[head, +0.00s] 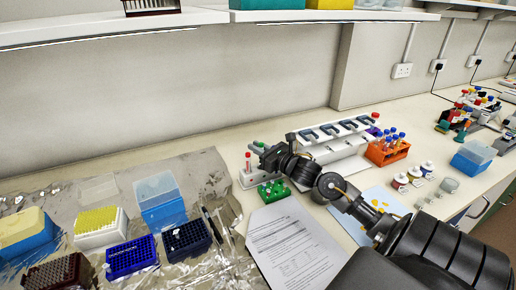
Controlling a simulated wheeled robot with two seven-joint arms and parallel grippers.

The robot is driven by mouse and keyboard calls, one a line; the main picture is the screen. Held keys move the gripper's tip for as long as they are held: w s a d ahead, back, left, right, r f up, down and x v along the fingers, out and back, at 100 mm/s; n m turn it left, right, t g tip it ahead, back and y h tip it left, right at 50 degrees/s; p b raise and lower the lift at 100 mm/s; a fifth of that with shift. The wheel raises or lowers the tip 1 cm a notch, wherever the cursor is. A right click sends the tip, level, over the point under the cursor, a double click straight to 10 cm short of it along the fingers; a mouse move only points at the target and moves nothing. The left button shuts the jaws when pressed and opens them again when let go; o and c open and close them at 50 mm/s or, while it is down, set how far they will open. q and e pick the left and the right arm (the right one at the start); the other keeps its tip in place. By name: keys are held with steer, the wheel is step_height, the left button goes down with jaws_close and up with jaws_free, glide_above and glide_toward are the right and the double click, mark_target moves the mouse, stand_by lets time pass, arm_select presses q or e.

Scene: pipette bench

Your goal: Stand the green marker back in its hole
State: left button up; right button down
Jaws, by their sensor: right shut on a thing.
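My right gripper (266,154) reaches in from the lower right and is shut at the back of the bench. A small green and pale piece (258,144), which looks like the green marker, shows at its jaws; most of it is hidden. A red-capped marker (248,161) stands upright just left of the gripper, in what looks like a small white holder (249,180). The holder's holes are too small to make out. My left gripper is not in view.
A green rack (267,195) sits just below the gripper. A white pipette stand (340,146) and an orange tube rack (388,156) stand to the right. Printed sheets (290,245) lie in front. Tip boxes (131,254) on foil fill the left. A shelf (200,22) hangs above.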

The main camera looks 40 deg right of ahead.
steer(key=shift+a+f, duration=0.15)
steer(key=shift+f, duration=0.15)
steer(key=shift+s+r, duration=0.2)
steer(key=shift+s, duration=0.1)
steer(key=c, duration=1.4)
jaws_free()
steer(key=shift+r, duration=0.15)
steer(key=shift+c, duration=0.2)
steer(key=shift+o, duration=0.6)
steer(key=shift+r, duration=0.1)
steer(key=shift+s, duration=0.1)
